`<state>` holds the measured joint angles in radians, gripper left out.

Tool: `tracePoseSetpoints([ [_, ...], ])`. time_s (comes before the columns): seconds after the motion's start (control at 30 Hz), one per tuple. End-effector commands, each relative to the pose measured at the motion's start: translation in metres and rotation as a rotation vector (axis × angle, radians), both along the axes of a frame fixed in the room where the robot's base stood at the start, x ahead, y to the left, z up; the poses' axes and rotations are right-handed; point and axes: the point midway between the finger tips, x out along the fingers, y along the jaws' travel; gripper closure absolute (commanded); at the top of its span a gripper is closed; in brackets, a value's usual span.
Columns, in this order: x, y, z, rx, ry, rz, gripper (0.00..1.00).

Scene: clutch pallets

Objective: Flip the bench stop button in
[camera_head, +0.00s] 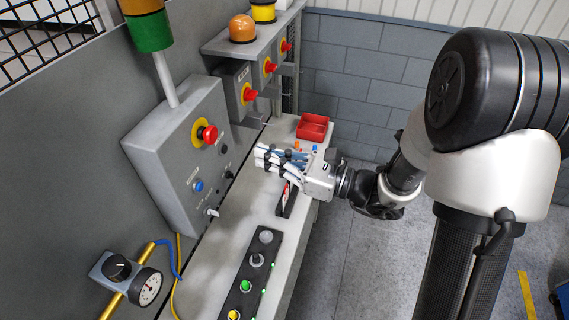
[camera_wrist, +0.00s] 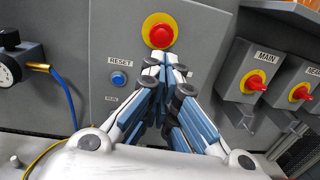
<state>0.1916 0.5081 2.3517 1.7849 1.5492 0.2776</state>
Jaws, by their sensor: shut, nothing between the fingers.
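A red mushroom button with a yellow collar (camera_head: 207,134) sits on the front of a grey control box (camera_head: 160,150). The same button (camera_wrist: 161,35) is at top middle in the wrist view. No readable label shows that it is the bench stop. My gripper (camera_head: 260,156) is shut and empty, over the bench to the right of the box. In the wrist view my fingertips (camera_wrist: 166,62) appear just below the red button, covering a little of its collar's lower edge. The head view shows them apart from the box.
A blue reset button (camera_wrist: 119,79) is lower left of the red one. A black strip of buttons (camera_head: 240,289), a red tray (camera_head: 312,127) and a gauge (camera_head: 148,287) are nearby.

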Motion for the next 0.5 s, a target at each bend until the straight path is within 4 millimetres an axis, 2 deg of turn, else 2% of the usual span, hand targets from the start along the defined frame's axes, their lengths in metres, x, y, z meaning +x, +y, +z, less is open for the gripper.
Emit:
tracePoseSetpoints([
  [0.03,-0.003,-0.010,0.000,0.001,0.000,-0.005,1.00],
  [0.2,-0.011,-0.027,-0.001,0.000,0.000,-0.003,1.00],
  [0.5,-0.014,-0.032,-0.001,0.000,0.001,0.000,1.00],
])
